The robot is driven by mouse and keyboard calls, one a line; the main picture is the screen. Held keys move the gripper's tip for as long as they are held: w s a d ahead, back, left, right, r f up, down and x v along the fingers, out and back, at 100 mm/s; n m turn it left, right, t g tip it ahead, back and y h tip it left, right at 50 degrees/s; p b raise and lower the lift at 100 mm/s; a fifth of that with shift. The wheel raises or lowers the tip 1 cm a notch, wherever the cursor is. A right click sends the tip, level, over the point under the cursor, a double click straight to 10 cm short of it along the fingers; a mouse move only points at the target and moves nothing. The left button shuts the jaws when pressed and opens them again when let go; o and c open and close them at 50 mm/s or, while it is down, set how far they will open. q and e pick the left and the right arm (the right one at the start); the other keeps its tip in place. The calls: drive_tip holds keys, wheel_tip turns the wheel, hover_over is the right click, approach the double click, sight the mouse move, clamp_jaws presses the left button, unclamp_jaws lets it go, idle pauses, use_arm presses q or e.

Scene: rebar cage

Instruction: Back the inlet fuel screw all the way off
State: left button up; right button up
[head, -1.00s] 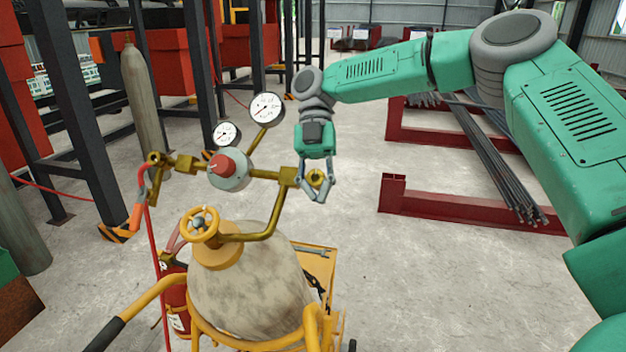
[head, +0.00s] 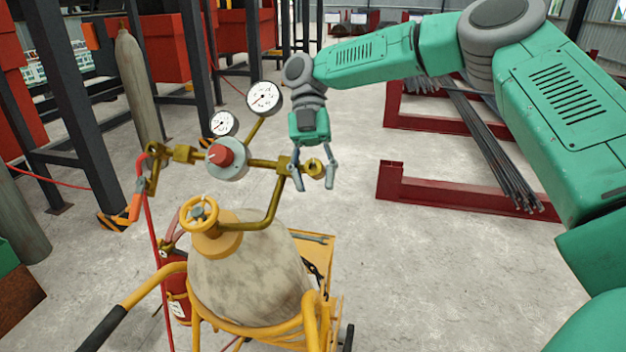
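The brass inlet fuel screw (head: 315,168) is the round end fitting at the right of the regulator (head: 228,159), on a brass block. It is still at the regulator's end. My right gripper (head: 314,186) comes down from above and is open. One finger shows on each side of the screw, with gaps between. The left finger overlaps the brass block in the picture; I cannot tell if it touches. The regulator has a red knob (head: 220,156) and sits above the gas cylinder (head: 250,270). My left gripper is not in view.
Two white gauges (head: 264,97) stand close left of my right gripper. A yellow valve wheel (head: 199,214) tops the cylinder on a yellow cart (head: 318,262). A red hose (head: 153,240) hangs left. Bare floor lies to the right, before a red rack (head: 450,195).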

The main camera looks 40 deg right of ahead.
sight(315, 174)
drive_tip(key=shift+f, duration=0.1)
drive_tip(key=shift+r, duration=0.25)
wheel_tip(315, 174, up, 9)
drive_tip(key=shift+d+r, duration=0.1)
drive_tip(key=shift+r, duration=0.05)
idle(0.5)
